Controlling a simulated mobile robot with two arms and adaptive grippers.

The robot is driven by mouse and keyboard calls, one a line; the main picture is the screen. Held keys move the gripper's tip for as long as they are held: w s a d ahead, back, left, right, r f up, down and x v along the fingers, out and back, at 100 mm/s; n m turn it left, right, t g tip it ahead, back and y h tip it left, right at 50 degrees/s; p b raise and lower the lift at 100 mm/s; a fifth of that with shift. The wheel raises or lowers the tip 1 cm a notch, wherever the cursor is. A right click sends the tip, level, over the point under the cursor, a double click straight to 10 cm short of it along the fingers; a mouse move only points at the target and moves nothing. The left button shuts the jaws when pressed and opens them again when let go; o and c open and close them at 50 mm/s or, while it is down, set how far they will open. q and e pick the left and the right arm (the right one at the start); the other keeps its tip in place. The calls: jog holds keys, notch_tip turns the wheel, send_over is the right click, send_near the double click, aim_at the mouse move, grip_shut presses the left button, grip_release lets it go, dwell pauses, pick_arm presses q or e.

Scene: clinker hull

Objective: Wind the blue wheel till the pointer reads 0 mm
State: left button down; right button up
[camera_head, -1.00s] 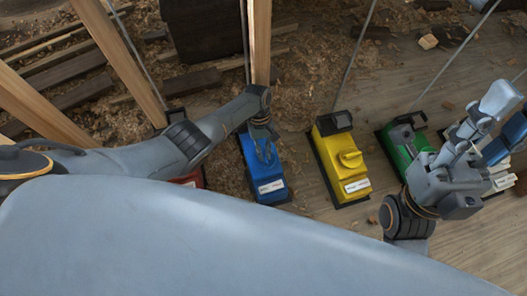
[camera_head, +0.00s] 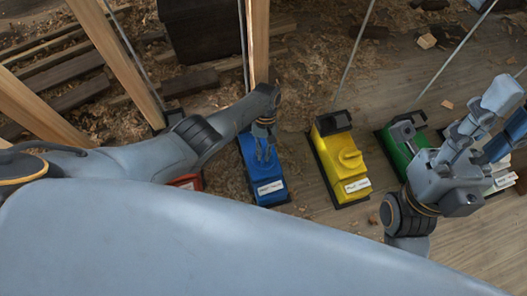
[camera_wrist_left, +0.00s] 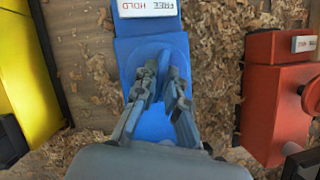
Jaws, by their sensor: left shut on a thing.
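The blue unit (camera_head: 262,172) stands on the floor under my left arm, with a white label (camera_head: 271,187) at its near end. In the left wrist view the blue body (camera_wrist_left: 157,125) has a round top, and its label (camera_wrist_left: 147,8) reads "FREE HOLD" upside down. My left gripper (camera_wrist_left: 163,78) points down over that round top, its fingers shut on the raised blue wheel, which they mostly cover. It also shows in the head view (camera_head: 265,155). My right gripper (camera_head: 490,115) is at the right, away from the blue unit; its finger state is unclear. No pointer or scale is readable.
A yellow unit (camera_head: 340,165) stands right of the blue one, then a green unit (camera_head: 407,143). A red unit (camera_wrist_left: 277,100) stands on its other side, mostly behind my arm in the head view. Timber posts and thin rods rise behind. Wood shavings cover the floor.

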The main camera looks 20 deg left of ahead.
aim_at(263, 154)
pick_arm(q)
jog(key=c, duration=1.4)
grip_release()
jog(key=shift+r, duration=0.1)
notch_tip(263, 154, up, 10)
